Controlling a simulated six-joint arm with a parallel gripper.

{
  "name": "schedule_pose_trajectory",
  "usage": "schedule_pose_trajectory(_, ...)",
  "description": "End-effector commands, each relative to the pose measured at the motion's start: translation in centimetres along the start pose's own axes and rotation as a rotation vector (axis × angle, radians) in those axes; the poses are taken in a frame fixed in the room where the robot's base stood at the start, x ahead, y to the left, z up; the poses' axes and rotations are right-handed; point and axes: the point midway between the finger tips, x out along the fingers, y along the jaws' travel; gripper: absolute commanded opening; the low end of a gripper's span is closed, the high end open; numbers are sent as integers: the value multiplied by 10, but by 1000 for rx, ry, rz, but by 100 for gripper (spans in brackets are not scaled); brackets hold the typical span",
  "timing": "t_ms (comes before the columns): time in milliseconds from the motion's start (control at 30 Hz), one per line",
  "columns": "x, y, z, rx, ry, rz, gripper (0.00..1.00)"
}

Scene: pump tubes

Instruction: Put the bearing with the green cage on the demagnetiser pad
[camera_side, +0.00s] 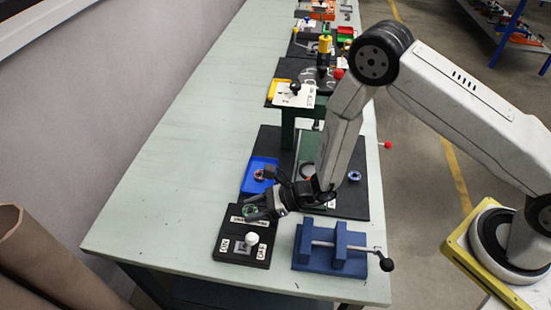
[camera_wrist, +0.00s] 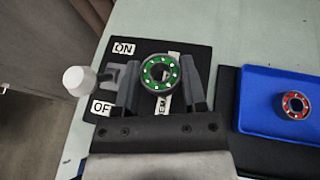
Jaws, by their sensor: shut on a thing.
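The bearing with the green cage (camera_wrist: 148,73) is between the two fingertips of my gripper (camera_wrist: 162,78) in the wrist view. My gripper is shut on it. In the side view the bearing (camera_side: 250,210) shows at the end of my gripper (camera_side: 254,208), over the far part of the black demagnetiser base (camera_side: 228,254). The base (camera_wrist: 108,68) carries ON and OFF labels and a lever with a white knob (camera_side: 252,239). The knob (camera_wrist: 77,80) is at left in the wrist view. The pad is not clearly visible; I cannot tell whether the bearing touches anything below.
A bearing with a red cage (camera_wrist: 294,104) lies in a blue tray (camera_wrist: 262,122). A blue-caged bearing (camera_side: 354,176) lies on a black board to the right. A blue vise (camera_side: 315,258) stands right of the demagnetiser. Bare green tabletop (camera_side: 160,195) lies to the left.

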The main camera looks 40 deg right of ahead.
Motion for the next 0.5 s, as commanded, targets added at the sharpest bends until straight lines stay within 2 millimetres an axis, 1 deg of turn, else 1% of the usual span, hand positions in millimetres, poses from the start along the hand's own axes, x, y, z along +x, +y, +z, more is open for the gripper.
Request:
schedule_pose_trajectory(167,2,-1,-1,0,0,0,0)
schedule_pose_trajectory(267,7,-3,-4,-1,0,0,0)
schedule_pose_trajectory(500,15,-3,-25,1,0,1,0)
